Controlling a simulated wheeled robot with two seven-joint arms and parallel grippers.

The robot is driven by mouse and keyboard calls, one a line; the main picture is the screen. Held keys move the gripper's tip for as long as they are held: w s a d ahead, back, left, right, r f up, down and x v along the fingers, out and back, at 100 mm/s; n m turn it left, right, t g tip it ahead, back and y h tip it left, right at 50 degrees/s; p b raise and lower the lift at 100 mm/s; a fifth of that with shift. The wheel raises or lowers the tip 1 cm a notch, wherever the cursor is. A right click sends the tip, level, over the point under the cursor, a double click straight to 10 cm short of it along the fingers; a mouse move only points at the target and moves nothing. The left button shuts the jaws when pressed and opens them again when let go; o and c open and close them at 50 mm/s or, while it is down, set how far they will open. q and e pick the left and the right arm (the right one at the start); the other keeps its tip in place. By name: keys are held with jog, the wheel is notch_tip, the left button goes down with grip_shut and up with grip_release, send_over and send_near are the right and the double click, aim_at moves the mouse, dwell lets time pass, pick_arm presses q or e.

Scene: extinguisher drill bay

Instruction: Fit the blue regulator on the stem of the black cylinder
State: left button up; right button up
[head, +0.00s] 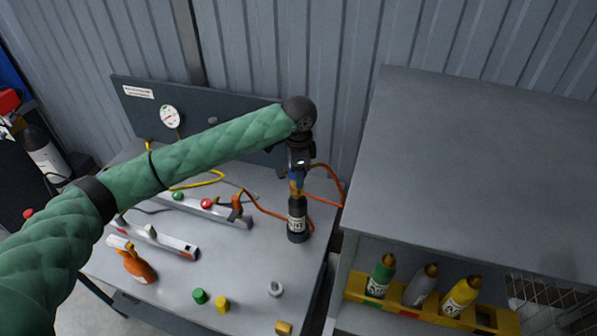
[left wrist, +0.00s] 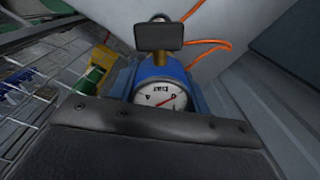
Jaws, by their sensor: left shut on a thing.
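My left gripper (head: 297,176) is shut on the blue regulator (head: 296,184), directly above the black cylinder (head: 297,227). The cylinder stands upright on the grey table and has a white label. The regulator is mostly hidden by the gripper in the head view. In the left wrist view the blue regulator (left wrist: 158,72) shows its white gauge face with a red needle and a brass fitting. I cannot tell whether the regulator touches the stem or sits on it. My right gripper is not in view.
Orange hose (head: 327,197) curves close around the cylinder. A yellow rack (head: 417,318) holds several bottles in the cabinet (head: 470,180) at right.

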pick_arm(q)
jog(key=shift+f, duration=0.45)
jog(key=shift+f, duration=0.6)
dwell(0.6)
dwell(0.4)
jog(key=shift+f, duration=0.2)
dwell(0.4)
jog(key=shift+f, duration=0.45)
jog(key=shift+f, duration=0.2)
dwell(0.4)
